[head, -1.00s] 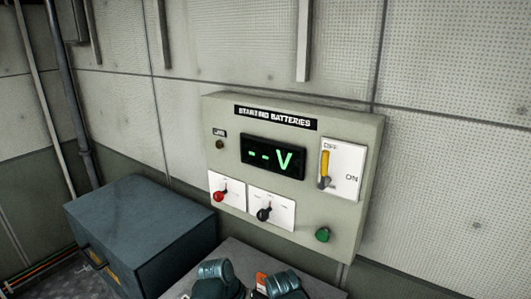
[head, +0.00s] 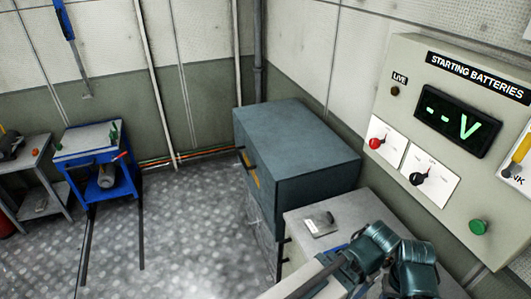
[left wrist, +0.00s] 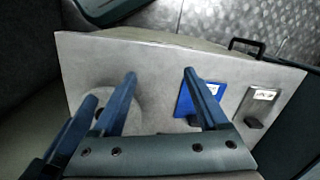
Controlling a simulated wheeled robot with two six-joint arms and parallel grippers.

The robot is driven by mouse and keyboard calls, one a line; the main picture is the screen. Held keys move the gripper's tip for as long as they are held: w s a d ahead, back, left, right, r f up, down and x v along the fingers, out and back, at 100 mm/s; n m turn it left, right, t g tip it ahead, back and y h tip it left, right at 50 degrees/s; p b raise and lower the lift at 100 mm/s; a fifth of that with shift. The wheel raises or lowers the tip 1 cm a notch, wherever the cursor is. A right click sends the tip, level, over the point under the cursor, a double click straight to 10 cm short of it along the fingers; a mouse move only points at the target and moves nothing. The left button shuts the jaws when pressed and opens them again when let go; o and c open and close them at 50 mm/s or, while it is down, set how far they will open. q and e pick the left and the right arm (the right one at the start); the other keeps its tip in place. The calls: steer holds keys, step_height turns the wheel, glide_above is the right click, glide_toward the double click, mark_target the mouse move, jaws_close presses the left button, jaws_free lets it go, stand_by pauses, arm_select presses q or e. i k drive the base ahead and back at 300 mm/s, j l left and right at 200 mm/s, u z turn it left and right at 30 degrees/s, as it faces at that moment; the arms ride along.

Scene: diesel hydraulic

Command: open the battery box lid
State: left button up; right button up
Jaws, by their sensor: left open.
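A large blue-grey box (head: 312,178), which looks like the battery box, stands against the wall; its flat lid (head: 295,133) is shut. A dark handle and a yellow label (head: 252,178) show on its left-facing side. Part of what looks like this box shows at the right edge of the left wrist view (left wrist: 298,135). My left gripper (left wrist: 160,74) is open and empty over the pale cabinet top (left wrist: 150,60), beside the box, not touching it. In the head view my teal arm links sit above that cabinet at bottom right. My right gripper does not show.
The cabinet top carries a grey labelled plate (head: 320,223) and a blue card (left wrist: 200,97). The STARTING BATTERIES panel (head: 455,130) is on the wall at right. A blue cart (head: 100,160) and a workbench (head: 30,170) stand at left. The floor (head: 190,230) left of the box is clear.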

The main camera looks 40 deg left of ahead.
mark_target(280, 140)
steer(key=j+z, duration=0.1)
steer(key=j, duration=0.65)
steer(key=j+z, duration=0.15)
steer(key=j, duration=0.6)
steer(key=k+j+z, duration=0.1)
steer(key=j, duration=0.6)
